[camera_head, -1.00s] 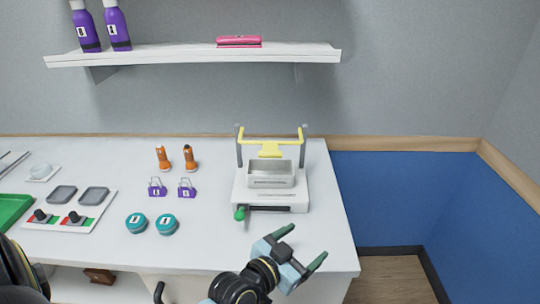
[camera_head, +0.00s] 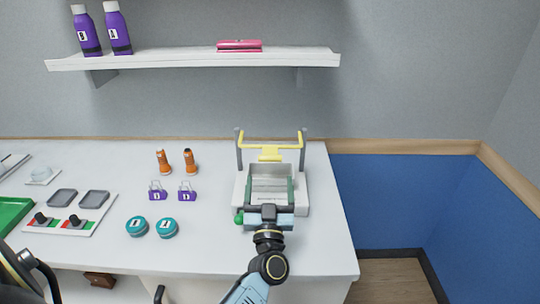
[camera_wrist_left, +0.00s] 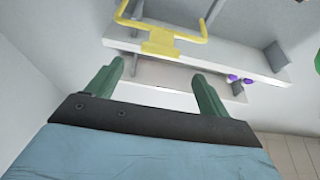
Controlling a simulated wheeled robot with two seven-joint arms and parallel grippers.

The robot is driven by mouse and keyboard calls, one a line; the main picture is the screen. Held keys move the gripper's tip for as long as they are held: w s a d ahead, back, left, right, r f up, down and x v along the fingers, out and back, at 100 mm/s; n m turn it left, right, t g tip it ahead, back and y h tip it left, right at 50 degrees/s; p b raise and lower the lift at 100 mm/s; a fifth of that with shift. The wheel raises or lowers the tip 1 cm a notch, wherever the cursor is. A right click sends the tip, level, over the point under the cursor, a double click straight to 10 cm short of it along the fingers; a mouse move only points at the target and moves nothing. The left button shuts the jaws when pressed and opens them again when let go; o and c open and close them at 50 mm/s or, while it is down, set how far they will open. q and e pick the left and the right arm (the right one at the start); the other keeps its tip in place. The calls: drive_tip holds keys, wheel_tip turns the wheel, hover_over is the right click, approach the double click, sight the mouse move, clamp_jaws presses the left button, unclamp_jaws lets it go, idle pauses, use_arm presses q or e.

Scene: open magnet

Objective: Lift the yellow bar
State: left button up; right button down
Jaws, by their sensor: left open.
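The yellow bar (camera_head: 270,150) is a bracket-shaped handle held between two grey uprights at the back of a white device (camera_head: 300,200) on the counter. My left gripper (camera_head: 270,172) is over the device's tray-like front part, its two green fingers spread and pointing at the bar. The fingers are apart from the bar, just in front of it. In the left wrist view the yellow bar (camera_wrist_left: 165,42) lies beyond the open, empty fingers (camera_wrist_left: 158,82). My gripper hides much of the device's front. My right gripper is not in view.
Left of the device are purple clips (camera_head: 187,192), orange bottles (camera_head: 190,162) and teal round tins (camera_head: 167,228). A wall shelf (camera_head: 190,58) with purple bottles and a pink item hangs above. The counter ends just right of the device.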

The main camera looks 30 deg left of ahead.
sight(270, 159)
use_arm(q)
drive_tip(key=x, duration=0.8)
drive_tip(key=shift+w+a+r, duration=0.1)
drive_tip(key=shift+w+a, duration=0.05)
drive_tip(key=shift+w, duration=0.25)
drive_tip(key=c, duration=1.4)
drive_tip(key=shift+r+p, duration=0.1)
drive_tip(key=shift+p, duration=0.3)
